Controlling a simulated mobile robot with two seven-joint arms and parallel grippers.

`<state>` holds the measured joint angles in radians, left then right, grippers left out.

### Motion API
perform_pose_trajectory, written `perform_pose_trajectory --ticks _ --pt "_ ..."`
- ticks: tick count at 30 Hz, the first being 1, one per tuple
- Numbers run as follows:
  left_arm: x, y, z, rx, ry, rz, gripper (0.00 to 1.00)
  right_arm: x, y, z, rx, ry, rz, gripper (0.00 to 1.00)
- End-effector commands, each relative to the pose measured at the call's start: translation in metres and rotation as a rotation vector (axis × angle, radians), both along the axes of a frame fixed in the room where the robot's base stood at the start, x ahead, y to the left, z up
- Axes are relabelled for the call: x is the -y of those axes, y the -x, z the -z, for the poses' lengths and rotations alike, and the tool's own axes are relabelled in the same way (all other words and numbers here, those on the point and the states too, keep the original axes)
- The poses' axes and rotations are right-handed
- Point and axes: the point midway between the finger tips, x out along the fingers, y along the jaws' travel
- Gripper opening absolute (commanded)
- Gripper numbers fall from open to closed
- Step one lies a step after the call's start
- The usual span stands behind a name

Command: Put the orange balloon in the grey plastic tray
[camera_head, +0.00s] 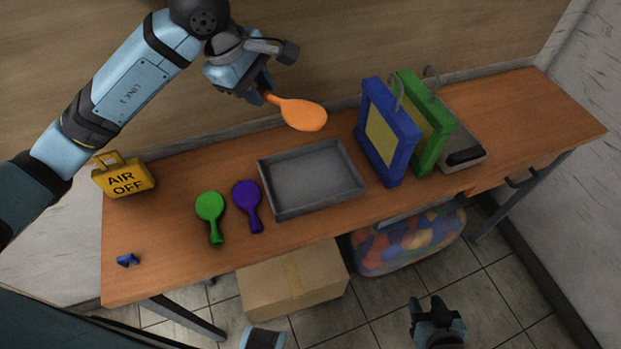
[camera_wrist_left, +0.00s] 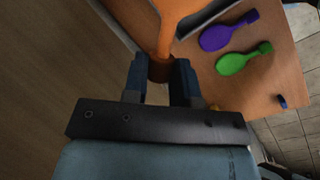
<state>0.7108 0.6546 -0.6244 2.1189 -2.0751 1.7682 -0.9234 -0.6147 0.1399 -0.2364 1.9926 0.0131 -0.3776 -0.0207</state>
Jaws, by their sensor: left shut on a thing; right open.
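The orange balloon (camera_head: 304,115) is flat and paddle-shaped with a narrow neck. My left gripper (camera_head: 265,94) is shut on the neck and holds the balloon up near the table's back edge, behind the tray in the head view. In the left wrist view the balloon's neck (camera_wrist_left: 165,40) runs between the two fingers (camera_wrist_left: 160,72). The grey plastic tray (camera_head: 352,186) lies empty on the table, below and in front of the balloon in the head view. My right gripper (camera_head: 437,322) is open and empty, low in front of the table.
A green balloon (camera_head: 210,207) and a purple balloon (camera_head: 247,195) lie left of the tray. Blue (camera_head: 393,140) and green (camera_head: 434,133) frames stand to its right. A yellow "AIR OFF" block (camera_head: 124,180) and a small blue piece (camera_head: 127,260) are at the table's left.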

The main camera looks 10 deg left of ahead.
Motion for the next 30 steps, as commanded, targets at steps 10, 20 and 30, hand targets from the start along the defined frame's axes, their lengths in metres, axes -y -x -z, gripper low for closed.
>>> perform_pose_trajectory --ticks 10,20,30 --pt "0.002 0.0 0.029 -0.012 0.001 -0.124 0.07 -0.001 0.001 -0.003 -0.001 -0.002 0.0 0.43" --pt "0.002 0.0 0.115 -0.008 0.001 -0.123 0.07 0.001 -0.001 -0.011 0.002 0.0 0.002 0.43" --pt "0.002 -0.001 0.152 -0.003 0.001 -0.12 0.07 0.001 -0.001 -0.013 0.002 0.0 0.003 0.43"
